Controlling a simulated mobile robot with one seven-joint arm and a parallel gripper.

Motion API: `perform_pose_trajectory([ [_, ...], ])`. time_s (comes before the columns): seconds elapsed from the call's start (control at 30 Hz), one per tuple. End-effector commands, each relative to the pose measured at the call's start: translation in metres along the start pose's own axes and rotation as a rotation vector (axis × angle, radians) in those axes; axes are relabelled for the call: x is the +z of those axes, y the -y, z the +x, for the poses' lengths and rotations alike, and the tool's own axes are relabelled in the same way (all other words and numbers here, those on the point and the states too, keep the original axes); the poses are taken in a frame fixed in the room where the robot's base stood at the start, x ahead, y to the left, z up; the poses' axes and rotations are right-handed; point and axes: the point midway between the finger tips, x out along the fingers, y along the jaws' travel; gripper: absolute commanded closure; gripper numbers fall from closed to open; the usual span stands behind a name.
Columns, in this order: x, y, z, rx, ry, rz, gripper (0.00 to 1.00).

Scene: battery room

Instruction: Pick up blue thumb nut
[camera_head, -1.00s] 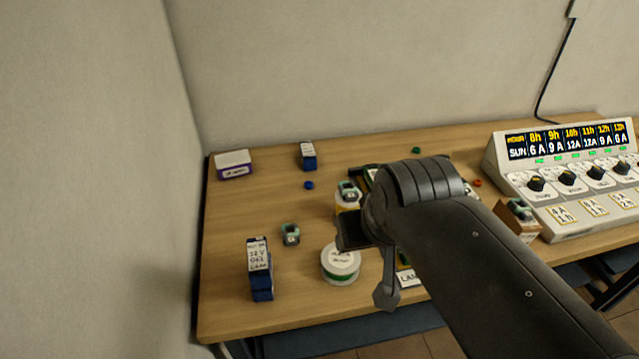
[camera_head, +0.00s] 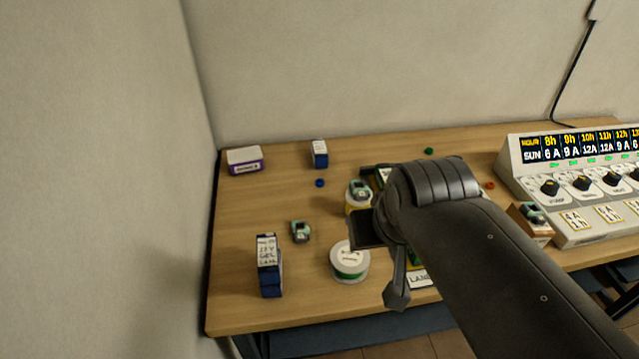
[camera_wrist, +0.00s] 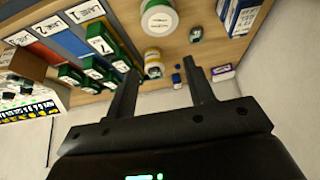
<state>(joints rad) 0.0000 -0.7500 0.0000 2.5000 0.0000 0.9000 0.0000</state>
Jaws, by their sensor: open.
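The blue thumb nut (camera_head: 320,183) is a small dark-blue disc lying on the back left part of the wooden table, just in front of a small blue box. In the wrist view, the thumb nut (camera_wrist: 177,66) shows as a tiny blue spot between the fingers, nearer the right finger and well beyond the tips. My gripper (camera_head: 382,262) is above the table, to the right of and nearer than the nut. In the wrist view, my gripper (camera_wrist: 160,68) has its two fingers wide apart with nothing held between them.
A blue-and-white box (camera_head: 319,154) stands behind the nut, and a purple-and-white box (camera_head: 245,160) is to its left. A control console (camera_head: 580,185) fills the right.

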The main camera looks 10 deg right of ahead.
Motion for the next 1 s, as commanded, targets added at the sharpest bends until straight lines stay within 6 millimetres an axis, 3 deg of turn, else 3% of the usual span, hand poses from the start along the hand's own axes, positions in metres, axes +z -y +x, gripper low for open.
perform_pose_trajectory([
  [0.17,-0.003,0.0,0.0,-0.001,0.003,0.0,0.51],
  [0.27,-0.015,0.0,0.0,-0.004,0.019,0.0,0.51],
  [0.47,-0.066,0.001,0.008,-0.014,0.082,0.002,0.51],
  [0.67,-0.122,0.002,0.028,-0.021,0.151,0.004,0.51],
  [1.0,-0.207,0.004,0.091,-0.024,0.266,0.003,0.51],
])
